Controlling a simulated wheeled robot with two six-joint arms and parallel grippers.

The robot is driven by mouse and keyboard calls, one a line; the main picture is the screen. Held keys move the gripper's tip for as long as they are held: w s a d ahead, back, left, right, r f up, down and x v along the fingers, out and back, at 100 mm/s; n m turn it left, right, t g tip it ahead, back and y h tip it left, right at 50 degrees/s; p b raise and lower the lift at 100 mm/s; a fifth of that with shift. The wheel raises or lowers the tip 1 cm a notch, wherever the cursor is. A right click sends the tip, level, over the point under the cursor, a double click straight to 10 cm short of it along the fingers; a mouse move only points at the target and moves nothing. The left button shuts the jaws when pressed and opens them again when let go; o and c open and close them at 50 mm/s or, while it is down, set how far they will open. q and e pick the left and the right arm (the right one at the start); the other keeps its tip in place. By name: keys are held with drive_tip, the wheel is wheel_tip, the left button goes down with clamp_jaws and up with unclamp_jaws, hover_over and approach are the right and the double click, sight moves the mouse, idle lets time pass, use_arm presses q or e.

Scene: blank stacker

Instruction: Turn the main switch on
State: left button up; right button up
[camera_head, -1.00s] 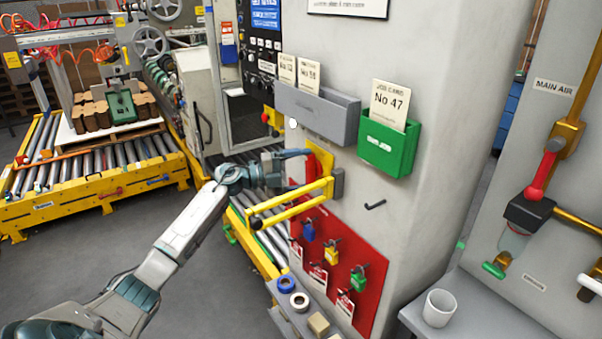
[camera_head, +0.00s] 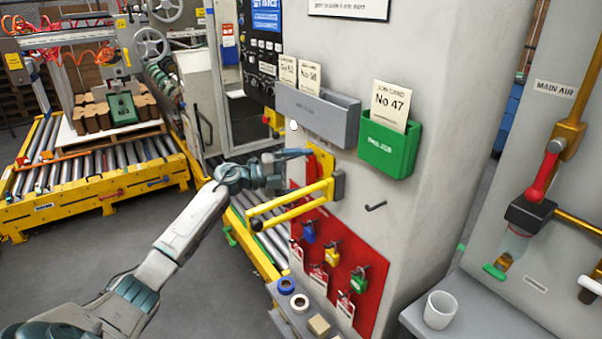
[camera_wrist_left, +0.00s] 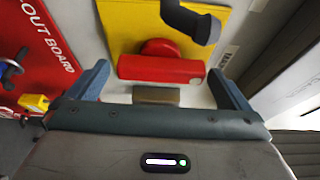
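The main switch is a red handle (camera_wrist_left: 162,69) on a yellow plate (camera_wrist_left: 130,22), seen close up in the left wrist view. The yellow plate (camera_head: 320,160) also shows on the grey cabinet's side in the head view, where my gripper partly hides the switch. My left gripper (camera_wrist_left: 158,76) is open. Its two blue-grey fingers stand on either side of the red handle, with visible gaps, and I cannot tell how deep they reach around it. A dark curved piece (camera_wrist_left: 190,20) lies over the plate beyond the handle. My right gripper is not in view.
A yellow barred bracket (camera_head: 292,206) juts from the cabinet just below my left gripper. Below it is a red lockout board (camera_head: 375,262) with padlocks and tags. Grey (camera_head: 330,120) and green (camera_head: 385,150) card holders hang above.

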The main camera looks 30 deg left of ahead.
use_arm(q)
drive_tip(key=shift+s, duration=0.1)
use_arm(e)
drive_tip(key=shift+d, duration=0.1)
use_arm(q)
drive_tip(key=shift+s+a, duration=0.15)
drive_tip(key=shift+a, duration=0.1)
drive_tip(key=b+v, duration=0.2)
drive_tip(key=v, duration=0.2)
drive_tip(key=shift+f, duration=0.2)
drive_tip(key=b, duration=0.2)
approach(306, 173)
drive_tip(key=shift+s+a+r, duration=0.35)
drive_tip(key=shift+s+a, duration=0.3)
drive_tip(key=shift+s, duration=0.15)
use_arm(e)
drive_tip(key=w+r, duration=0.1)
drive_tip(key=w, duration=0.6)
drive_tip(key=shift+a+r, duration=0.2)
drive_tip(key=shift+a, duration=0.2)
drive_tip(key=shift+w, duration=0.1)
